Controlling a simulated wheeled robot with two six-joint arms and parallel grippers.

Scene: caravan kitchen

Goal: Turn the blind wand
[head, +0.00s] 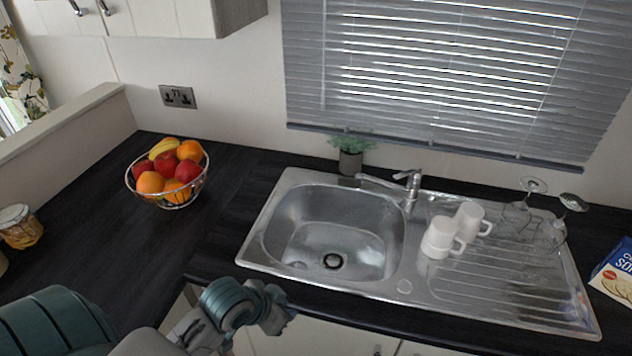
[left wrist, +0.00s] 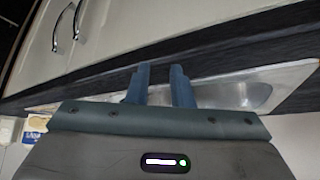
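The grey slatted blind (head: 450,70) covers the window above the sink, and light comes through its slats. A thin pale vertical line (head: 323,60) hangs near the blind's left side; it may be the wand, but it is too fine to be sure. My left gripper (head: 277,308) is low in front of the counter's front edge, below the sink and well away from the blind. In the left wrist view its two blue fingers (left wrist: 159,87) stand apart with nothing between them. My right gripper is in neither view.
A steel sink (head: 285,205) with a tap (head: 411,185) lies below the blind. White mugs (head: 440,237) and upturned glasses (head: 517,217) stand on the drainer. A plant pot (head: 350,163) stands behind the sink. A fruit bowl (head: 180,197) is left; dark worktop (head: 100,250) is clear nearby.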

